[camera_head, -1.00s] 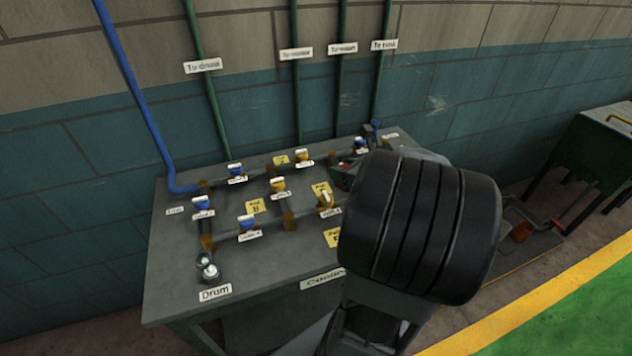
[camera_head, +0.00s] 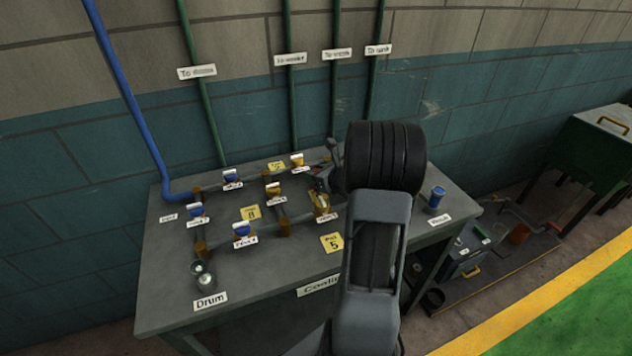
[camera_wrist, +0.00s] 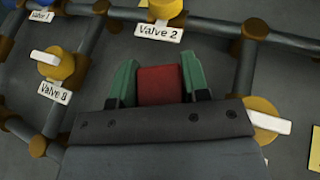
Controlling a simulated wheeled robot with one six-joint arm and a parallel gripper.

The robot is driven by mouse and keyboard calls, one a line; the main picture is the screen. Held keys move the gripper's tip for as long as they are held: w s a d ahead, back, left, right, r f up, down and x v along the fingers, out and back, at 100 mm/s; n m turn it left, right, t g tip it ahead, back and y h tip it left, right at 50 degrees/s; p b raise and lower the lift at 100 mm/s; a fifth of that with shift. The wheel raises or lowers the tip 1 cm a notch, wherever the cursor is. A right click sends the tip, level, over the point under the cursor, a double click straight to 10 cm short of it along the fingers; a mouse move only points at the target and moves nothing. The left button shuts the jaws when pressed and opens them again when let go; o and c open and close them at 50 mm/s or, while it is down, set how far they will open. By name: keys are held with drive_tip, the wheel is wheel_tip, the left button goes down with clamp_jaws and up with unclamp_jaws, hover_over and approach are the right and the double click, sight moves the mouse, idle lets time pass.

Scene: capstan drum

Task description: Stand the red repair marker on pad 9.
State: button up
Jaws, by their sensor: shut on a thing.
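The red repair marker shows as a red block (camera_wrist: 160,85) in the wrist view, between the green fingers of my gripper (camera_wrist: 157,80). The gripper is shut on it. In the head view my gripper (camera_head: 324,177) is over the right part of the pipework; the marker cannot be made out there. Yellow number pads lie on the bench: one reads 8 (camera_head: 250,212), one reads 5 (camera_head: 332,243), and a far pad (camera_head: 277,166) is too small to read surely. I cannot tell which is pad 9; my arm and gripper cover part of the bench.
Pipes with blue and yellow valves stand on the grey bench (camera_head: 160,290). Valve 2 (camera_wrist: 160,8) and valve 8 (camera_wrist: 55,65) are near the gripper in the wrist view. A blue cup-like object (camera_head: 436,199) stands at the bench's right end. Vertical pipes rise along the wall.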

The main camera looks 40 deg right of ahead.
drive_tip(key=shift+f, duration=1.4)
drive_tip(key=shift+f, duration=0.1)
drive_tip(key=shift+f, duration=0.1)
drive_tip(key=o, duration=1)
drive_tip(key=shift+c, duration=0.2)
drive_tip(key=shift+s+r, duration=0.2)
drive_tip(key=shift+r, duration=0.15)
drive_tip(key=shift+v, duration=3.55)
